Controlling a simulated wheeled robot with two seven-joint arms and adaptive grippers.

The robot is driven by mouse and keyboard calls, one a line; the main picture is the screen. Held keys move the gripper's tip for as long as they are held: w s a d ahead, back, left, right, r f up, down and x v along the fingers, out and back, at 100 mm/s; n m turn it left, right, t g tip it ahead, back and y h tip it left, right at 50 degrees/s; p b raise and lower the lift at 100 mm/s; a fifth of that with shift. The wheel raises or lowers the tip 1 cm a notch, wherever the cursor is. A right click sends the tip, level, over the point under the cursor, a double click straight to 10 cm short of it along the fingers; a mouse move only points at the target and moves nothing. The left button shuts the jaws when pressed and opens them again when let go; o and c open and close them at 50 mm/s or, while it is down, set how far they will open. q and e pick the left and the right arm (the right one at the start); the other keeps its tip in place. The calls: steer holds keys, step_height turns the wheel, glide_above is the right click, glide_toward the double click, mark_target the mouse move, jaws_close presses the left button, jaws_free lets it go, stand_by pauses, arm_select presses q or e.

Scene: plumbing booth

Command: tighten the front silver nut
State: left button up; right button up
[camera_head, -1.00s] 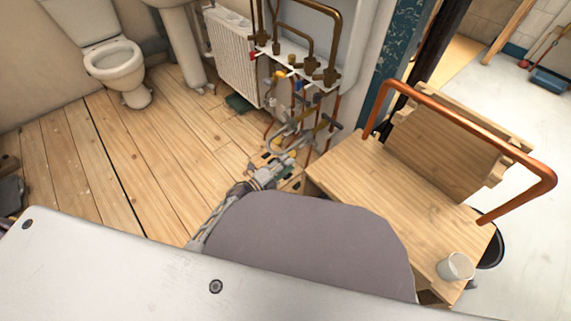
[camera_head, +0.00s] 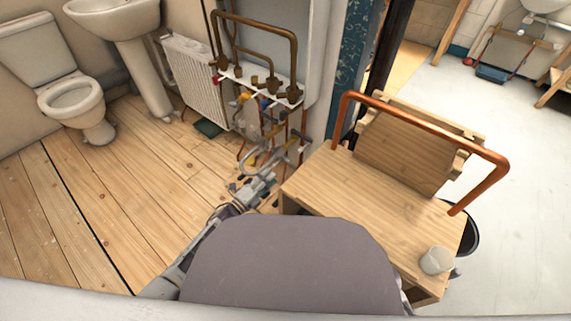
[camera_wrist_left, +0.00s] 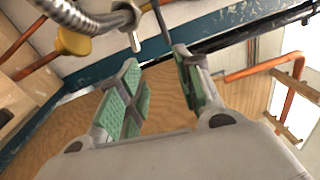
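In the left wrist view a braided hose (camera_wrist_left: 75,12) ends at a small silver fitting (camera_wrist_left: 130,18) at the top. I cannot tell for sure that this fitting is the front silver nut. My left gripper (camera_wrist_left: 155,82) is open, its green-padded fingers apart with nothing between them. The fitting lies just beyond the fingertips, above the gap, and looks apart from both fingers. In the head view my left gripper (camera_head: 265,178) is low in front of the pipework, and the nut is too small to make out. My right gripper is not in view.
Copper pipes (camera_head: 255,37) and valves stand beside a white radiator (camera_head: 200,82). A wooden bench (camera_head: 365,205) with a copper rail (camera_head: 430,130) and a white cup (camera_head: 436,261) is close on the right. Open floor (camera_head: 125,190) lies left. A yellow knob (camera_wrist_left: 72,41) is near the hose.

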mark_target(287, 162)
arm_select(q)
steer(key=shift+d, duration=0.2)
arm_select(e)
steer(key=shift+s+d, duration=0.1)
arm_select(q)
steer(key=shift+f+m, duration=0.15)
steer(key=shift+m, duration=0.15)
steer(key=shift+s+a+f+y+p, duration=0.15)
steer(key=shift+a+f+y, duration=0.1)
steer(key=shift+a+f, duration=0.4)
steer(key=shift+s+a+f+y+p, duration=0.15)
steer(key=shift+a+f+y, duration=0.2)
steer(key=shift+f, duration=0.5)
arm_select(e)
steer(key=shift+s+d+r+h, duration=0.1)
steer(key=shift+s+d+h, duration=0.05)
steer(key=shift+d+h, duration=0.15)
arm_select(q)
steer(key=shift+w, duration=0.1)
